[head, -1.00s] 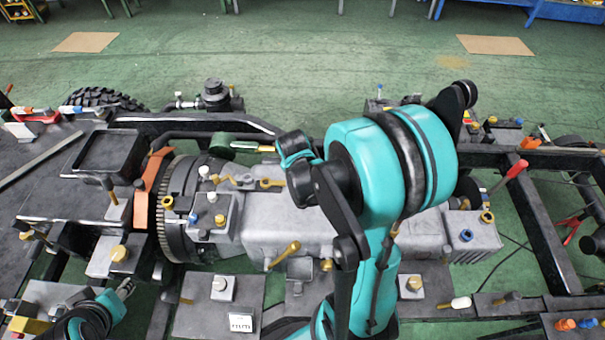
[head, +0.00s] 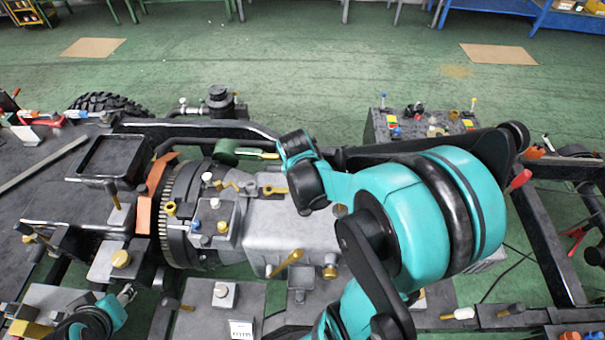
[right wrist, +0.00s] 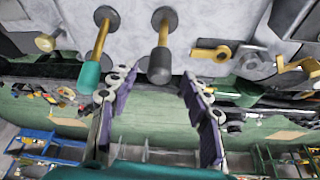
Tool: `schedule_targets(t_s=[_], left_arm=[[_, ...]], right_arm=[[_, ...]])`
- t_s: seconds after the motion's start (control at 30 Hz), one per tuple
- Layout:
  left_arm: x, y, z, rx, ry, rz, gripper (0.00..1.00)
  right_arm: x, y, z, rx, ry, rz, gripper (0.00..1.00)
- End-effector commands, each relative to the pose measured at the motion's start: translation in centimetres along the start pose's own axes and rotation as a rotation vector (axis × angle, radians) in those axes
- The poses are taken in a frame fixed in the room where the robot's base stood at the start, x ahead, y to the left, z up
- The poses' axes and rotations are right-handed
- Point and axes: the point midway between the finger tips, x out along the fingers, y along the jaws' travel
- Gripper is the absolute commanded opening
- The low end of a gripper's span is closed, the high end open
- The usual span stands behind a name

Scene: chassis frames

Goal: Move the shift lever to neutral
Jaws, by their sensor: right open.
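In the right wrist view, two levers with brass-coloured rods stand out from the grey gearbox housing (right wrist: 215,25). One has a dark knob (right wrist: 159,65), the other a teal-green knob (right wrist: 89,77). Which one is the shift lever I cannot tell. My right gripper (right wrist: 150,88) is open and empty. The dark knob appears between its fingertips, with gaps on both sides; the green knob is just outside the left finger. In the head view the right fingers are hidden behind my arm, over the gearbox (head: 270,228). My left gripper (head: 126,293) is at the lower left; its jaw opening is unclear.
Brass fittings (right wrist: 210,54) sit right of the levers in the right wrist view. In the head view, a toothed ring (head: 178,215) adjoins the gearbox, and dark frame rails (head: 545,240) run alongside. A box with coloured knobs (head: 420,122) stands behind.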

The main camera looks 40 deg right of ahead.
Motion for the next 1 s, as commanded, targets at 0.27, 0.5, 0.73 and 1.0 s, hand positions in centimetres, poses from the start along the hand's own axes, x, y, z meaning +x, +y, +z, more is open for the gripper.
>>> schedule_targets(t_s=[0.27, 0.5, 0.73, 1.0], left_arm=[[0.0, 0.0, 0.0, 0.000, 0.000, 0.000, 0.40], [0.0, 0.0, 0.0, 0.000, 0.000, 0.000, 0.40], [0.0, 0.0, 0.0, 0.000, 0.000, 0.000, 0.40], [0.0, 0.0, 0.0, 0.000, 0.000, 0.000, 0.40]], right_arm=[[-5.4, 0.1, 0.1, -0.001, 0.000, 0.000, 0.48], [-7.8, 0.0, 0.0, 0.001, 0.000, 0.001, 0.48], [-8.2, 0.0, 0.0, 0.001, 0.000, 0.000, 0.48], [-8.2, 0.0, 0.0, 0.001, 0.000, 0.000, 0.48]])
